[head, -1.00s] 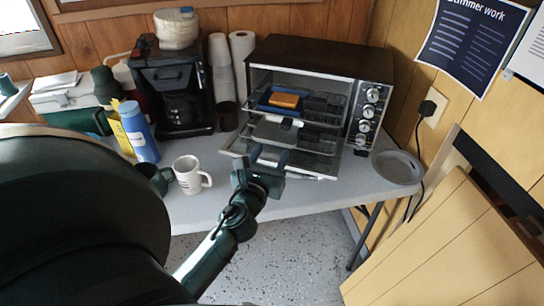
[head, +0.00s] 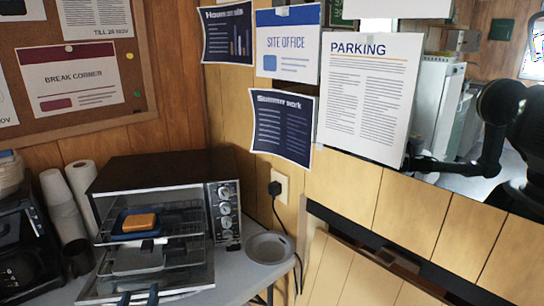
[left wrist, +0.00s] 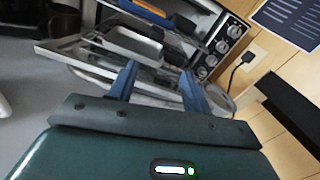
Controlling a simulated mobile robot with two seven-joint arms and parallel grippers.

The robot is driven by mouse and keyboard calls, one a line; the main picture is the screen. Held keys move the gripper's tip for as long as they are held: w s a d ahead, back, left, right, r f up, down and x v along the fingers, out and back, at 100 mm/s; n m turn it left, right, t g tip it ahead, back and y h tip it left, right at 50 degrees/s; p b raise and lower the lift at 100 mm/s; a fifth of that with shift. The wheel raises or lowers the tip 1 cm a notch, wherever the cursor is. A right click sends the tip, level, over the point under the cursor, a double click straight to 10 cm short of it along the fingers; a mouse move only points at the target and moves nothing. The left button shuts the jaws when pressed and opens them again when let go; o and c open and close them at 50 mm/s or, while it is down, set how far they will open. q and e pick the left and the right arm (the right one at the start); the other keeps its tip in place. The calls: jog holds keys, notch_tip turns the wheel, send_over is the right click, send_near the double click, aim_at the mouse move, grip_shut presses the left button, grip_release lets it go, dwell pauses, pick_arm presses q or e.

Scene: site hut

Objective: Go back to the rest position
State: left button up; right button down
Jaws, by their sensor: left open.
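My left gripper (head: 138,298) shows only at the bottom edge of the head view, its two blue fingertips in front of the toaster oven (head: 150,172). The oven holds a blue tray with an orange-brown block (head: 139,222) on an upper rack, and a grey tray (head: 138,258) below. My right gripper is not seen clearly in any view.
A grey round plate (head: 270,247) lies on the table right of the oven. Paper cups (head: 60,205), a paper roll (head: 84,182) and a black coffee maker (head: 22,250) stand left. A leaning wooden panel (head: 350,270) is at right. Dark arm shapes (head: 500,150) show at far right.

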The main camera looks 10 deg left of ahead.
pick_arm(q)
jog(key=s+d+f+n+g+h+p, duration=0.1)
jog(key=s+d+f+n+g+h, duration=0.2)
jog(key=s+d+n, duration=0.4)
jog(key=s+d+f+n+g+h+p, duration=0.2)
jog(key=s+d+f+n+h, duration=0.3)
jog(key=d+n, duration=0.6)
jog(key=s+f+n+g, duration=0.1)
jog(key=s+f+n, duration=0.1)
jog(key=n, duration=0.7)
jog(key=shift+s+h+p, duration=0.3)
jog(key=shift+s+h, duration=0.1)
jog(key=shift+s, duration=0.1)
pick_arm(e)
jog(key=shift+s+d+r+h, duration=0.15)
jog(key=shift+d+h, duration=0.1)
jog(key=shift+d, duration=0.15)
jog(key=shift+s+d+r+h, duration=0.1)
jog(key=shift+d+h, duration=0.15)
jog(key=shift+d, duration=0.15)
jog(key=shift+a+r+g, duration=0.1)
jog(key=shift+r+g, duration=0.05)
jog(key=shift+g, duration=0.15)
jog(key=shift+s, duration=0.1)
